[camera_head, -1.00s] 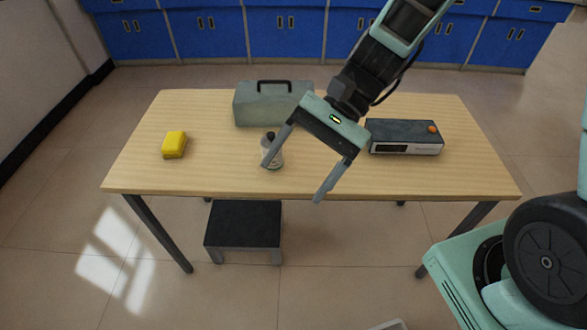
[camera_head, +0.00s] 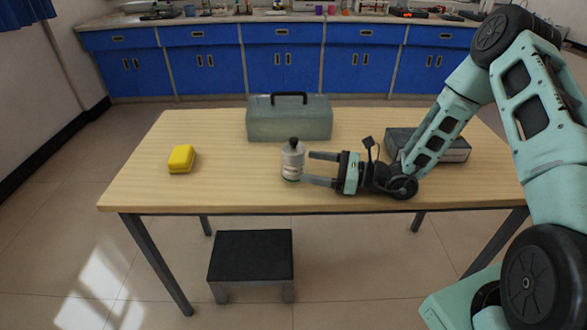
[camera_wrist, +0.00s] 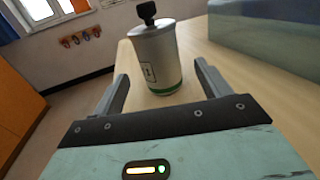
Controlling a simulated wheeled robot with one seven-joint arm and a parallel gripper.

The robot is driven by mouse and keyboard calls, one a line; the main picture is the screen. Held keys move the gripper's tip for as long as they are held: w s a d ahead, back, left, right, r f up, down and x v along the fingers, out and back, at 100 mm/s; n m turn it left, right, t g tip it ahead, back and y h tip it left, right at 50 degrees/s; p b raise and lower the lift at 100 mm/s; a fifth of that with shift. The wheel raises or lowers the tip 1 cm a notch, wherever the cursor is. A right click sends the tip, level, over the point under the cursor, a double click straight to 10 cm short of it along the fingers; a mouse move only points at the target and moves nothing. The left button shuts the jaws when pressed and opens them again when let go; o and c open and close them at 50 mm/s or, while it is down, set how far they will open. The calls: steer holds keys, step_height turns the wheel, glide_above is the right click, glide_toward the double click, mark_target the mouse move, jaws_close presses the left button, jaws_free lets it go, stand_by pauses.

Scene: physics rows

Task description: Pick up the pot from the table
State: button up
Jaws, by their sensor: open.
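The pot (camera_head: 292,163) is a small white cylinder with a black knob on top and a green band near its base. It stands upright on the wooden table (camera_head: 235,190), near the middle. My gripper (camera_head: 310,169) lies level just to the right of the pot, its two fingers open and pointing left at it. In the wrist view the pot (camera_wrist: 160,62) stands ahead, between and beyond the open fingertips (camera_wrist: 162,78). Nothing is held. I cannot tell if a fingertip touches the pot.
A grey-green toolbox (camera_head: 289,122) stands behind the pot; it also shows in the wrist view (camera_wrist: 270,35). A yellow block (camera_head: 182,159) lies at the left. A dark device (camera_head: 455,150) sits at the right, partly behind my arm. A black stool (camera_head: 250,255) stands before the table.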

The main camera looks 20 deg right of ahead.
mark_target(287, 162)
steer(key=shift+x, duration=3.75)
steer(key=shift+r, duration=0.1)
steer(key=c, duration=1.3)
